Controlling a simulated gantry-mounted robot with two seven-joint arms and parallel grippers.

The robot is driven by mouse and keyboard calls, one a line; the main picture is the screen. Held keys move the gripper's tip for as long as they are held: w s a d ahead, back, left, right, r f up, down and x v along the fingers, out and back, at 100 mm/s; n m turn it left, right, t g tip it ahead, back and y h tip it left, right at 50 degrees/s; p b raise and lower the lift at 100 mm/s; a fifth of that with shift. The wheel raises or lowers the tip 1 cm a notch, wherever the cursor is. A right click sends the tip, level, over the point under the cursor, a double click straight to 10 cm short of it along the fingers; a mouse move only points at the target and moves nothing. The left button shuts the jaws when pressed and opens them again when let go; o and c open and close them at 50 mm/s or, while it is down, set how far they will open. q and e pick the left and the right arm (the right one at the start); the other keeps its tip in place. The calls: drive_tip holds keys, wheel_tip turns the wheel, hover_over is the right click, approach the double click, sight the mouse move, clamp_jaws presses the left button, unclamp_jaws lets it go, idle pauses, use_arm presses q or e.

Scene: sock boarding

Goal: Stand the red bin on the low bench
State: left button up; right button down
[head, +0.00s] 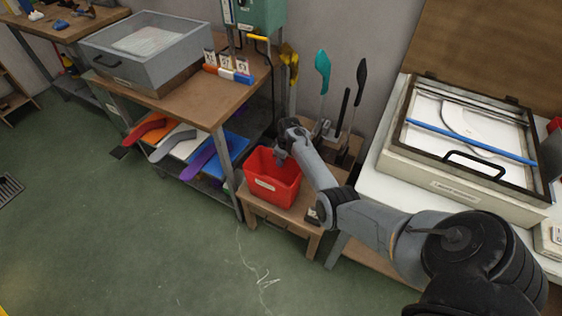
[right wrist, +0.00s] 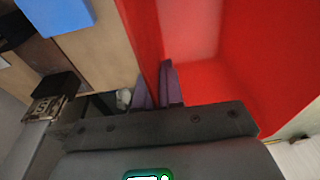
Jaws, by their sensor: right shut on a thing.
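The red bin (head: 268,188) is upright, with a pale label on its front. It is at the low wooden bench (head: 303,209), over the left part of its top; I cannot tell whether its base touches the wood. My right gripper (head: 281,154) reaches to the bin's back rim. In the right wrist view, the purple-looking fingertips (right wrist: 158,90) are shut on the bin's wall, one on each side, with the red inside (right wrist: 215,75) to the right. My left gripper is not in view.
A small dark object (head: 312,214) lies on the bench's right front. Teal (head: 322,72) and black (head: 361,76) upright forms stand behind. The workbench (head: 225,108) with coloured forms is close on the left; a white table (head: 370,185) is on the right.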

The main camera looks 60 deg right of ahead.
drive_tip(key=c, duration=1.7)
unclamp_jaws()
drive_tip(key=shift+f, duration=0.15)
drive_tip(key=o, duration=0.4)
drive_tip(key=shift+o, duration=0.2)
